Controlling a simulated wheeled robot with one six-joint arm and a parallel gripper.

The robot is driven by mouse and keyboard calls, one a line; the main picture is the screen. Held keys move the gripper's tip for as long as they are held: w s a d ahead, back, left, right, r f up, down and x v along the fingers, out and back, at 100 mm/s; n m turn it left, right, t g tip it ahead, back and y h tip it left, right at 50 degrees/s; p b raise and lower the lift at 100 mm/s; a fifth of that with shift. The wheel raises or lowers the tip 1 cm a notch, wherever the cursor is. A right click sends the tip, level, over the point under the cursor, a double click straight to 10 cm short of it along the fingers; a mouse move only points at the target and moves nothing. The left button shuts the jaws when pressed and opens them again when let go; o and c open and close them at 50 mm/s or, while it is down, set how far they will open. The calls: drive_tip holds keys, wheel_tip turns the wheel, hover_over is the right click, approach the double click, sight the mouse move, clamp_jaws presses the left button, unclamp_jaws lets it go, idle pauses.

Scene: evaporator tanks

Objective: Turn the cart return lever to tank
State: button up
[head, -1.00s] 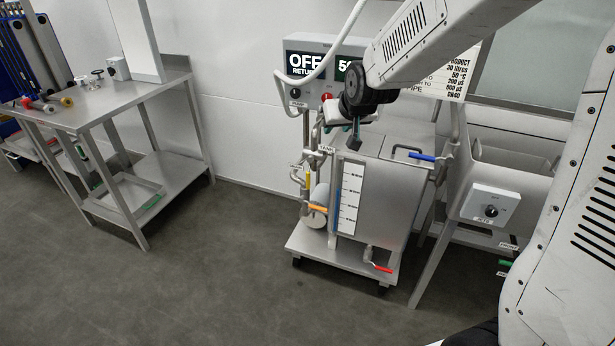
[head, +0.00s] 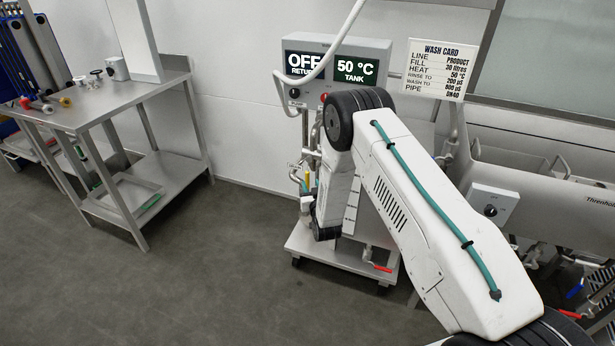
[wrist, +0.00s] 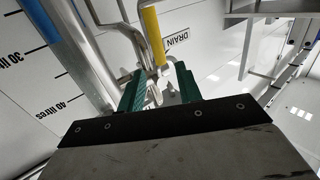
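The yellow lever handle (wrist: 152,35) is in the upper middle of the wrist view, beside a DRAIN label (wrist: 177,40) on its right. It also shows in the head view (head: 308,179) as a small upright yellow strip, partly hidden by my arm. My gripper (wrist: 158,80) has two green fingers spread apart, just below the yellow handle's lower end. Metal pipe parts show between the fingers; I see no firm grip on anything. In the head view my arm hides the gripper and much of the cart (head: 345,258).
A control box (head: 345,50) above the cart reads OFF, RETURN, and 50 °C, TANK. Pipes crowd around the fingers. A red-handled valve (head: 380,267) is low on the cart. A steel table (head: 110,108) stands left, with open floor between.

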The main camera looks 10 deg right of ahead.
sight(308, 177)
drive_tip(key=w, duration=0.7)
drive_tip(key=shift+w+d+f, duration=0.15)
drive_tip(key=shift+w+f, duration=0.1)
drive_tip(key=shift+f, duration=0.1)
clamp_jaws()
